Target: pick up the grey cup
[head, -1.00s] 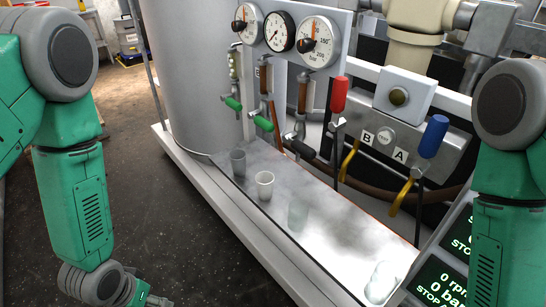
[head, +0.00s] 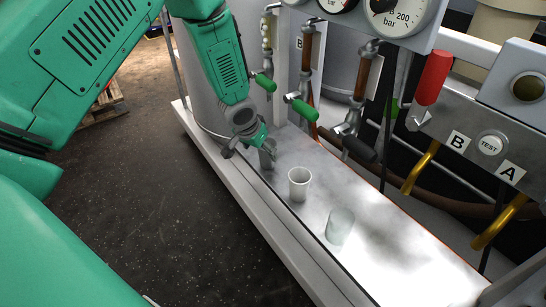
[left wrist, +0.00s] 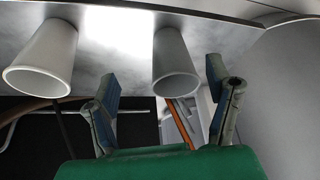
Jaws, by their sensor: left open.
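The grey cup (head: 267,158) stands upright on the metal shelf, nearest the big cylinder, and my left gripper partly covers it in the head view. My left gripper (head: 258,150) is right at the cup, reaching in from above left. In the left wrist view the grey cup (left wrist: 175,68) shows between and beyond the two spread fingers of the left gripper (left wrist: 162,80). I see no clear contact between the fingers and the cup. The right gripper is out of view.
A white cup (head: 299,183) stands close by, also in the left wrist view (left wrist: 42,62). A clear cup (head: 340,226) stands nearer on the shelf (head: 385,260). Green-handled valves (head: 301,107) hang above and behind. The shelf around the clear cup is bare.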

